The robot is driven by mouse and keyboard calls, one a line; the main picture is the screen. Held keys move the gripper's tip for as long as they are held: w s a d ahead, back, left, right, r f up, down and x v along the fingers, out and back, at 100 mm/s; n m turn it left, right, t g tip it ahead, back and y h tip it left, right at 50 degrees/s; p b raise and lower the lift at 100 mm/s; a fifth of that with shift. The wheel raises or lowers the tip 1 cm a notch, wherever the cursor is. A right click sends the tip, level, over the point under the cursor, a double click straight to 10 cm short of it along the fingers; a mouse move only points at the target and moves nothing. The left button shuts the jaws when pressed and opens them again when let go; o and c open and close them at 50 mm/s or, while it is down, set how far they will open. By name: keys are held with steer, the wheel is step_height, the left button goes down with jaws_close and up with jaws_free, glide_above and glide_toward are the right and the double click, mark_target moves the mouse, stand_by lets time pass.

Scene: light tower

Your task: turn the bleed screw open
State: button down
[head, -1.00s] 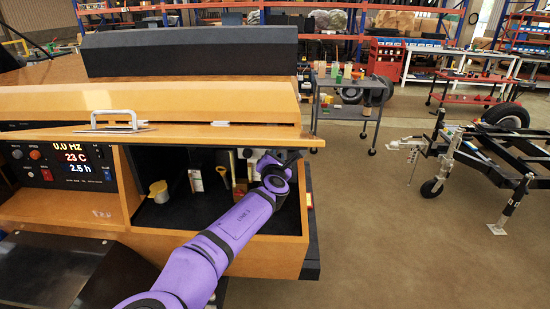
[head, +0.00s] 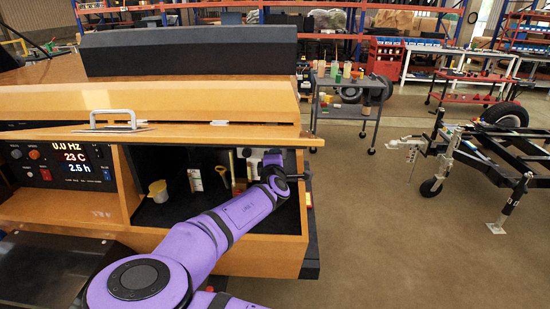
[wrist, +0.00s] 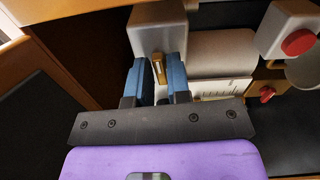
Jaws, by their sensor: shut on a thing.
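The bleed screw (wrist: 158,68) is a small brass piece on the front of a pale grey block (wrist: 156,28) in the wrist view. My gripper (wrist: 159,76) has one blue finger on each side of it and is shut on it. The fingertips reach to the face of the block. In the head view my purple arm reaches into the open wooden compartment (head: 255,254); the screw and fingertips cannot be made out there.
In the wrist view, a pale cylinder (wrist: 222,52) and a white box with a red knob (wrist: 298,42) stand right of the block. A second red knob (wrist: 267,93) is lower. A yellow cup (head: 158,190) and a white carton (head: 195,181) sit left in the compartment.

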steer(key=shift+m, duration=0.6)
steer(key=c, duration=1.2)
jaws_free()
steer(key=s, duration=1.1)
steer(key=shift+a, duration=0.15)
